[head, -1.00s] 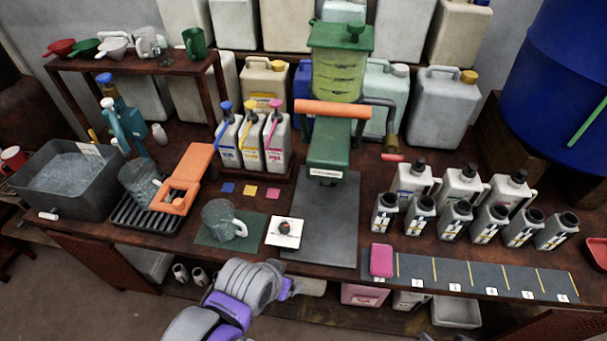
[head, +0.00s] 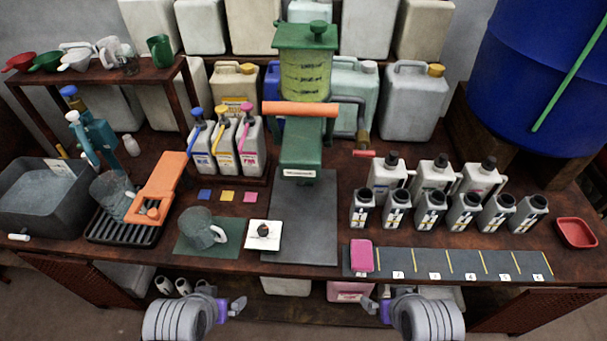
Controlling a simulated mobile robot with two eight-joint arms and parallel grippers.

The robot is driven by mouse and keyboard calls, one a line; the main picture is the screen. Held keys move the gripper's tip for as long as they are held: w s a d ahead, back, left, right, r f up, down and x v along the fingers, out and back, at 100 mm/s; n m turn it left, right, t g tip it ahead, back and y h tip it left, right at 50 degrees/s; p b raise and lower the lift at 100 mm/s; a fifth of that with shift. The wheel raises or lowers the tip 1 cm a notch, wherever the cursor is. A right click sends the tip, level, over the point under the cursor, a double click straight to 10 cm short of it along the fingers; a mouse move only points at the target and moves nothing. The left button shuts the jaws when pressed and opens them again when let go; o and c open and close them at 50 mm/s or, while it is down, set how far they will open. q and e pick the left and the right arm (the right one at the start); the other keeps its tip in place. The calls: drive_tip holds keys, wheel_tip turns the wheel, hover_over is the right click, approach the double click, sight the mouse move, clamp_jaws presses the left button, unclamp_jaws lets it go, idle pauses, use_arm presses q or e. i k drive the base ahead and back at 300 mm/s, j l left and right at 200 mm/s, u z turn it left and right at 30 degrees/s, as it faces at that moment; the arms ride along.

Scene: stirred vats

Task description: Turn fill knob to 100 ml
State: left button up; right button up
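A small dark round knob (head: 263,230) with a reddish top sits on a white square plate (head: 257,243) near the table's front edge, which I take for the fill knob. Its scale marks are too small to read. My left gripper (head: 226,297) is below and left of the plate, in front of the table edge, apart from it. My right gripper (head: 375,299) is to the lower right, in front of the pink block. Both grippers look empty, with fingers apart. A green dispenser (head: 305,75) with a yellow-green marked tank stands behind the knob.
A glass mug (head: 200,232) on a green mat stands just left of the plate. A dark grey mat (head: 303,225) lies to its right. Several small bottles stand behind the strip.

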sight(263, 230)
drive_tip(key=j+z, duration=0.2)
drive_tip(key=j, duration=1.25)
drive_tip(key=i, duration=0.05)
